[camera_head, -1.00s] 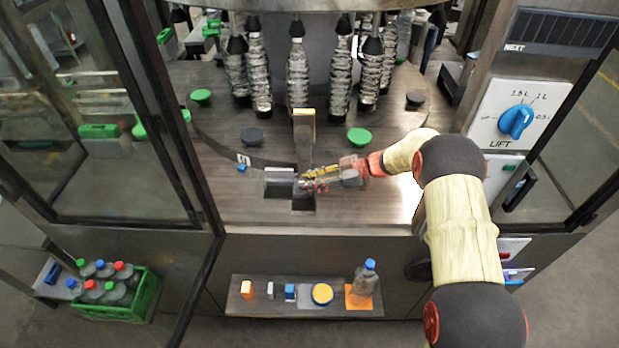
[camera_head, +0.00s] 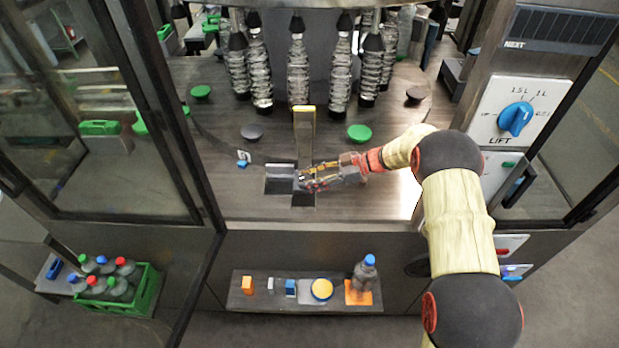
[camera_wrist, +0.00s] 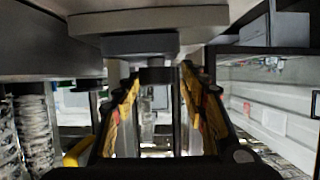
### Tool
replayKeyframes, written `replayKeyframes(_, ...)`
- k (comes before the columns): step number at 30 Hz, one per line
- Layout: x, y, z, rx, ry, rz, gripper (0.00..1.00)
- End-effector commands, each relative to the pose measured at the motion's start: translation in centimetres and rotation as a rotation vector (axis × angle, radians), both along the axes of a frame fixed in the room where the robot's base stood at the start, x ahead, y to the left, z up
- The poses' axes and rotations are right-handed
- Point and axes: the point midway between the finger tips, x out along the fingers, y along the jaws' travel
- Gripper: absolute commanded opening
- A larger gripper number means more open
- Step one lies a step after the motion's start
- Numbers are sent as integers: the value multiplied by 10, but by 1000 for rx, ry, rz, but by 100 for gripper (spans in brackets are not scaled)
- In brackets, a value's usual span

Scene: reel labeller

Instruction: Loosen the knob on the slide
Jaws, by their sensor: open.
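The slide shows in the head view as an upright post (camera_head: 304,140) with a yellow top edge, standing on the machine's deck. My gripper (camera_head: 304,181) reaches in from the right, low in front of the post, beside a grey block (camera_head: 280,180). In the wrist view my gripper (camera_wrist: 160,80) is open, with a yellow-and-black finger on either side. A short dark round piece, which looks like the knob (camera_wrist: 156,75), shows between the fingertips under a dark block. I cannot tell whether the fingers touch it. In the head view I cannot make out the knob.
Several bottles (camera_head: 298,70) hang behind the post. Green (camera_head: 358,132) and dark discs stand on the deck. A blue LIFT dial (camera_head: 516,119) is on the right panel. A shelf (camera_head: 330,306) with small items is below, and a green bottle crate (camera_head: 148,290) is at lower left.

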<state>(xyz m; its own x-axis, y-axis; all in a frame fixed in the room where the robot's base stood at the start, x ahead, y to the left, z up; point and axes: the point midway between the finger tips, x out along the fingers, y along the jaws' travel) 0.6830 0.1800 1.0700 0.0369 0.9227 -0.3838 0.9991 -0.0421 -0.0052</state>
Motion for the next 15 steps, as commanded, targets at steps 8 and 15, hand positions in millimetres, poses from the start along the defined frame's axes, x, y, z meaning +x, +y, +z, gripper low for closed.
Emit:
replayKeyframes(8,5,-1,6,1,-11,-6,51)
replayKeyframes(15,6,-13,12,1,-15,-9,51)
